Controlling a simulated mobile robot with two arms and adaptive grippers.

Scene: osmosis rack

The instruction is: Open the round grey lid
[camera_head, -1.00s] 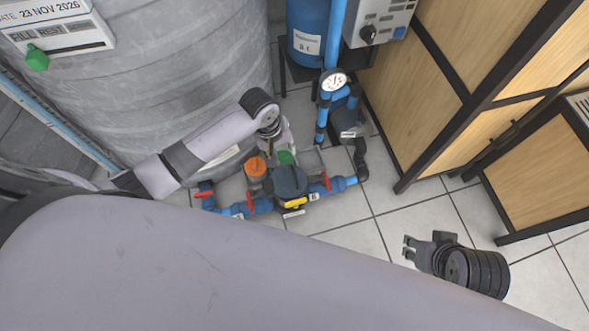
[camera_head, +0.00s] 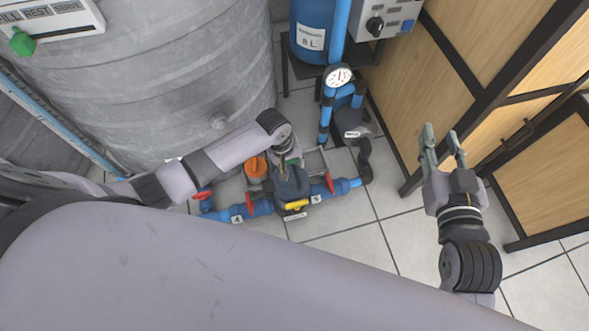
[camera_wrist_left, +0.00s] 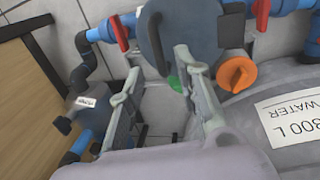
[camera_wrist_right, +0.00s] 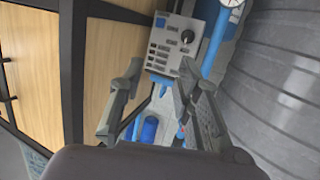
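The round grey lid (camera_head: 291,188) is dark blue-grey. It sits on the blue pipe assembly on the floor, beside an orange cap (camera_head: 256,167). In the left wrist view the lid (camera_wrist_left: 200,28) stands at the top centre, behind my left fingertips. My left gripper (camera_head: 290,163) reaches down over the lid's far side. In its wrist view its two fingers (camera_wrist_left: 158,62) are apart with nothing held between them; I cannot tell whether one touches the lid. My right gripper (camera_head: 440,142) is open and empty, away to the right.
Red-handled valves (camera_head: 328,181) flank the lid on the blue pipe. A large grey tank (camera_head: 170,80) stands behind left. A pressure gauge (camera_head: 338,76) and blue vessel (camera_head: 312,30) stand behind. Wooden cabinets (camera_head: 440,70) close off the right. Tiled floor in front is clear.

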